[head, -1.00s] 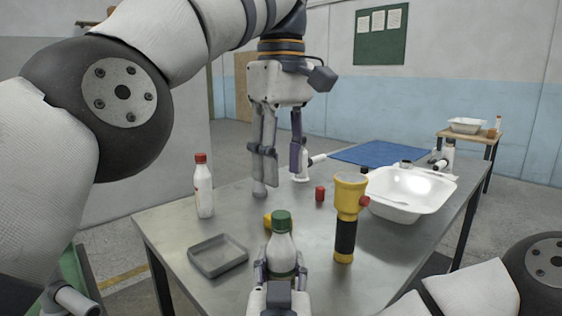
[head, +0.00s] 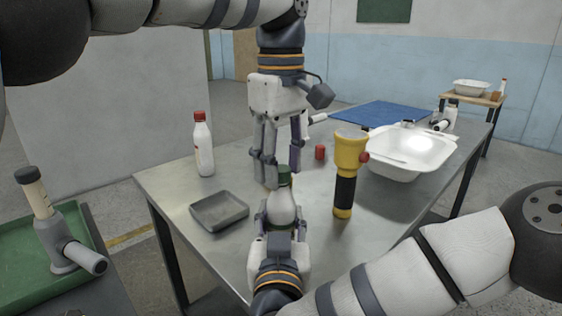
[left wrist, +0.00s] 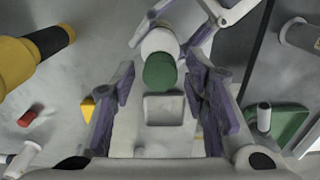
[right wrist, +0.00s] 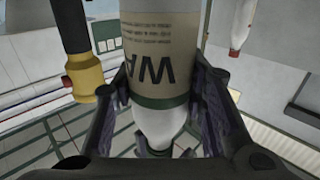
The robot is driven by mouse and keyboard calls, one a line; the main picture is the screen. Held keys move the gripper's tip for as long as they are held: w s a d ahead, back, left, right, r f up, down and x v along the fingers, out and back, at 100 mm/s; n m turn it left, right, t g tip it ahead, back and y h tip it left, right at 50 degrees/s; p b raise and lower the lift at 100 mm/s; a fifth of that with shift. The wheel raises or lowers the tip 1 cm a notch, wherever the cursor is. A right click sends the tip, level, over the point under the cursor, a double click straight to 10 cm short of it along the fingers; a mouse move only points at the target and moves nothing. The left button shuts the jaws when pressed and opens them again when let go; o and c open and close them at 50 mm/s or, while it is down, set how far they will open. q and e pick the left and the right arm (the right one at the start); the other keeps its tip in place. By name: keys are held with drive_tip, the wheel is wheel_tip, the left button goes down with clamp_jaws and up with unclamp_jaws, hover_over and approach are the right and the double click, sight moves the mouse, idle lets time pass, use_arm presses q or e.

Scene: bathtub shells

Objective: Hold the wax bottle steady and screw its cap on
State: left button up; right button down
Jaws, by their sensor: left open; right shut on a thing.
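The white wax bottle (head: 283,212) stands upright in my right gripper (head: 280,222), which is shut on its body. Its label shows in the right wrist view (right wrist: 160,55). The green cap (head: 283,176) sits on top of the bottle's neck; I cannot tell how tight it is. My left gripper (head: 281,163) points down just above the cap, open. In the left wrist view the cap (left wrist: 160,71) lies between its spread purple fingers, with a gap on each side.
A yellow and black flashlight (head: 347,175) stands close right of the bottle. A grey tray (head: 219,211) and a red-capped bottle (head: 204,150) are to the left. A red cap (head: 320,152), a white basin (head: 410,155) and a blue mat (head: 381,113) lie farther back.

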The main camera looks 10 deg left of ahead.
use_arm(q)
clamp_jaws()
drive_tip(key=m, duration=0.8)
drive_tip(key=shift+m, duration=0.3)
drive_tip(key=m, duration=0.3)
drive_tip(key=shift+m, duration=0.4)
drive_tip(key=m, duration=0.6)
drive_tip(key=shift+m, duration=0.4)
drive_tip(key=m, duration=0.5)
drive_tip(key=shift+o, duration=0.7)
unclamp_jaws()
wheel_tip(320, 180, up, 7)
drive_tip(key=shift+r, duration=0.2)
